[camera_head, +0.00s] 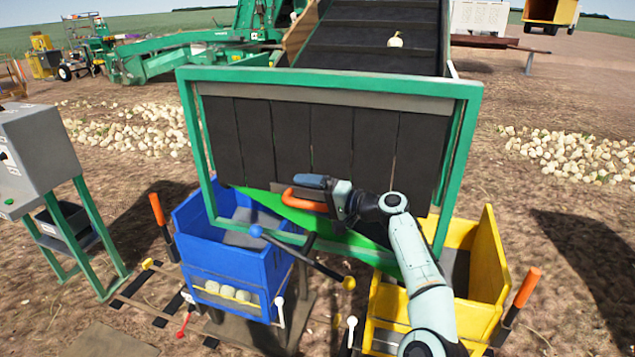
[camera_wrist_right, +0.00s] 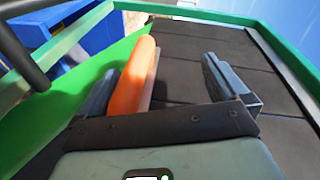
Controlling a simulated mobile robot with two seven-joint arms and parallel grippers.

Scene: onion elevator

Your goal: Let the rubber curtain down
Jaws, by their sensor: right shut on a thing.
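The rubber curtain (camera_head: 332,135) is a row of black strips hanging across the green frame (camera_head: 330,76), its lower edge just above the green chute (camera_head: 335,226). An orange handle (camera_head: 303,200) sits at the curtain's lower edge, in front of the strips. My right gripper (camera_head: 326,194) is at this handle and shut on it. In the right wrist view the orange handle (camera_wrist_right: 135,78) lies between the fingers, close against the left one, with the dark strips (camera_wrist_right: 200,45) behind. How the handle joins the curtain is hidden. My left gripper is not in view.
A blue bin (camera_head: 262,268) stands below left and a yellow bin (camera_head: 485,265) below right. A lever with a blue knob (camera_head: 256,231) is in front of the chute. A grey control box (camera_head: 38,150) on green legs stands left. A conveyor (camera_head: 372,40) rises behind.

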